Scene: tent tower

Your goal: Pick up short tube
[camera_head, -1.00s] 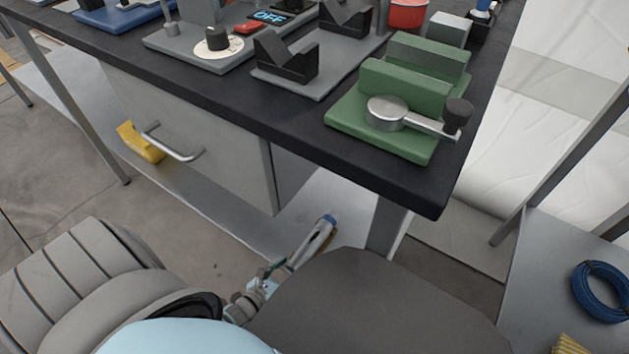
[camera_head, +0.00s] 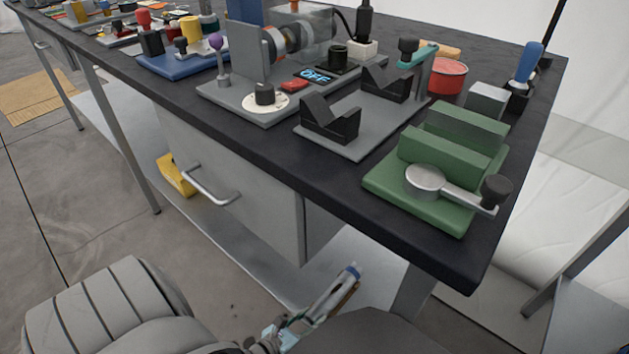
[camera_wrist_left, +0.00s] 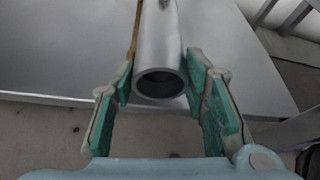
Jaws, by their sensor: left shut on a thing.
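The short tube is a grey metal tube (camera_wrist_left: 160,45) with its open end facing the camera in the left wrist view. My left gripper (camera_wrist_left: 160,84) is shut on it, with a green-padded finger on each side. In the head view the tube (camera_head: 328,299) shows low down, below the workbench's front edge, tilted up to the right, with a blue band near its far end. My left gripper (camera_head: 282,334) is partly hidden at the bottom of that view. My right gripper is not in view.
The dark workbench (camera_head: 345,222) bears a green clamp fixture (camera_head: 420,205), black V-blocks (camera_head: 330,122), a red tin (camera_head: 447,78) and a machine with an OFF display (camera_head: 314,76). A drawer handle (camera_head: 210,187) juts out below. A grey shelf (camera_wrist_left: 60,45) lies beneath the tube.

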